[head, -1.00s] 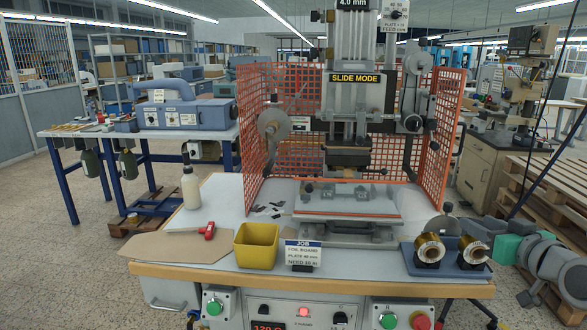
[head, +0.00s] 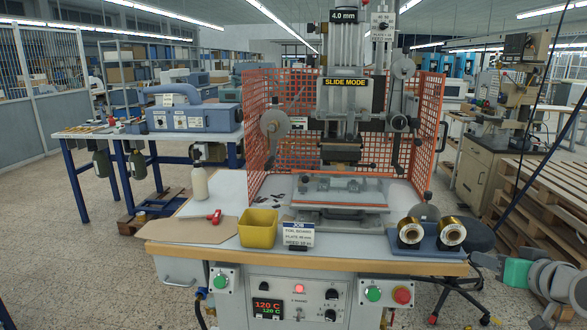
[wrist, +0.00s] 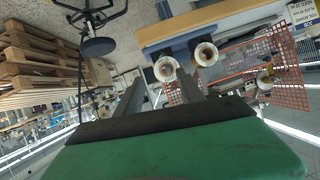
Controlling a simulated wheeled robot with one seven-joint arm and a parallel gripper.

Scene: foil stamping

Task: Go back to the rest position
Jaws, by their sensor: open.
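My gripper (wrist: 160,83) shows in the wrist view. Its two dark fingers stand apart with nothing between them, above my green gripper body. The gold foil rolls on the bench lie beyond the fingertips, apart from them. In the head view, grey and green parts of my arm are at the lower right edge, clear of the bench; the fingers cannot be made out there. The stamping press (head: 345,100) stands on the bench inside an orange mesh guard (head: 258,135).
The bench (head: 170,230) holds a yellow bin (head: 258,230), a job card (head: 299,236), a white bottle (head: 200,183), a red-handled tool (head: 215,216) and foil rolls (head: 452,234). Wooden pallets (head: 545,205) and a black stool (head: 470,236) stand at the right. Floor is open at the left.

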